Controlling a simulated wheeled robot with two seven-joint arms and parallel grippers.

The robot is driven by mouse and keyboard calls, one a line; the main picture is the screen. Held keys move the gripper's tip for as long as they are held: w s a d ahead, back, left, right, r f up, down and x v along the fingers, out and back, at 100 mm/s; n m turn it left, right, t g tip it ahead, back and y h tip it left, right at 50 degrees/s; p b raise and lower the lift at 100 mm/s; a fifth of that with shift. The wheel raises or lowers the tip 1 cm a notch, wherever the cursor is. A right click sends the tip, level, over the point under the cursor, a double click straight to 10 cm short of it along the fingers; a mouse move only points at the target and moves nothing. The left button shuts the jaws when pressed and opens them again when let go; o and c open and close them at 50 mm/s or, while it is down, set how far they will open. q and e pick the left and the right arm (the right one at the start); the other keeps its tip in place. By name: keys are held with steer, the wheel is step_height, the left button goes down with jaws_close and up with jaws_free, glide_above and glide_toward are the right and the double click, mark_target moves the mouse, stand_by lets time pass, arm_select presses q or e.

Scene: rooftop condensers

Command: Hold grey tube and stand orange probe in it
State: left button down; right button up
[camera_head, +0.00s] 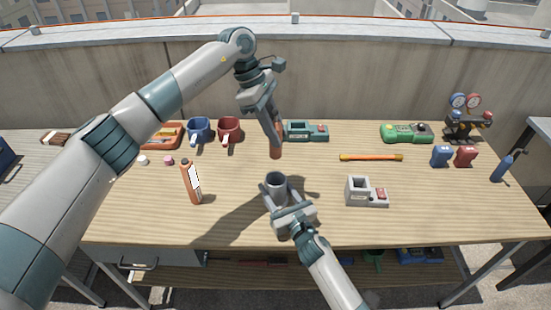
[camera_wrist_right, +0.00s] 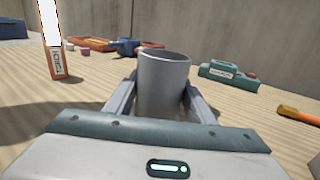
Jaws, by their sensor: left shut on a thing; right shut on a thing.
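The grey tube (camera_head: 276,180) stands upright and open at the top near the table's front middle. My right gripper (camera_head: 283,195) is shut on it, with one finger on each side. The right wrist view shows the tube (camera_wrist_right: 163,78) between the fingers (camera_wrist_right: 160,98). My left gripper (camera_head: 271,125) is shut on an orange probe (camera_head: 276,151) that points down, its upper part hidden by the fingers. The probe appears above and apart from the tube, and it does not show in the right wrist view.
An orange cylinder with a white label (camera_head: 191,184) stands left of the tube. A grey block with a socket (camera_head: 358,190) is to the right. Two mugs (camera_head: 229,130), a teal device (camera_head: 305,131) and an orange rod (camera_head: 371,157) lie farther back. Bare wood surrounds the tube.

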mark_target(276, 153)
arm_select(q)
steer(key=shift+n, duration=0.6)
steer(key=f, duration=0.2)
steer(key=s+f, duration=0.1)
steer(key=f, duration=0.1)
steer(key=shift+f, duration=0.25)
steer(key=shift+f, duration=1.15)
steer(key=shift+f, duration=1.95)
stand_by(1.0)
steer(key=c, duration=1.4)
jaws_free()
steer(key=shift+o, duration=0.2)
